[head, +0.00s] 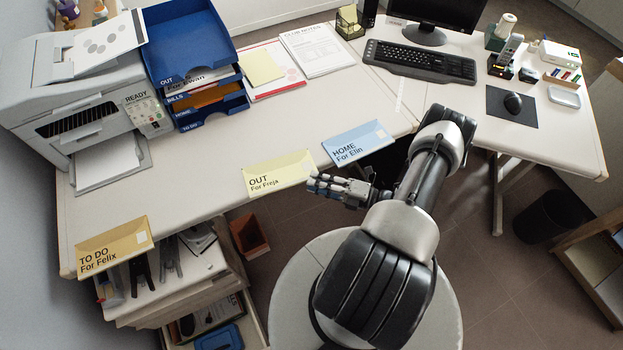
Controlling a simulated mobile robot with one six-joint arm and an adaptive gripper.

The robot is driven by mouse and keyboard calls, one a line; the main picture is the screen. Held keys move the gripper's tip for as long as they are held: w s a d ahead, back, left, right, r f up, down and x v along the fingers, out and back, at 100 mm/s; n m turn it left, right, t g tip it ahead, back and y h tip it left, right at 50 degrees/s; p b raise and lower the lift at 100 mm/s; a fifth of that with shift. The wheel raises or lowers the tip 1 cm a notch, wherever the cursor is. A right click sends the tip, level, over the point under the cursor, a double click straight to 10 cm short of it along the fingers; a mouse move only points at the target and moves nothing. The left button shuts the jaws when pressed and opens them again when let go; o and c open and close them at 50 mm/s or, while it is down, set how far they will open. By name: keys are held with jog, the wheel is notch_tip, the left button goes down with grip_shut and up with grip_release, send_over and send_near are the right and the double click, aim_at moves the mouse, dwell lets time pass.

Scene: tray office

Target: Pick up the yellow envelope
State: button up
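A pale yellow envelope marked "OUT For Freja" (277,173) lies at the front edge of the desk, jutting slightly over it. A deeper golden-yellow envelope marked "TO DO For Felix" (113,246) lies at the front left corner of the desk. A light blue envelope marked "HOME For Elin" (357,143) lies to the right of the pale yellow one. My gripper (318,184) points left, close to the right end of the pale yellow envelope. Whether it touches the envelope, and whether its fingers are open or shut, cannot be made out.
A printer (85,85) and a blue stacked letter tray (190,45) stand at the back left. Papers, a keyboard (420,60) and a monitor are farther back. The desk middle is clear.

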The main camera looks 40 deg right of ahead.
jog(key=shift+w+a, duration=0.3)
jog(key=shift+w, duration=0.2)
grip_shut()
dwell(0.3)
dwell(0.4)
notch_tip(320, 180, up, 2)
jog(key=shift+r+p, duration=0.25)
jog(key=shift+p, duration=0.55)
jog(key=s+d+r, duration=0.5)
jog(key=s+d, duration=0.2)
jog(key=s, duration=0.5)
jog(key=shift+d+b, duration=0.15)
jog(key=shift+b, duration=0.15)
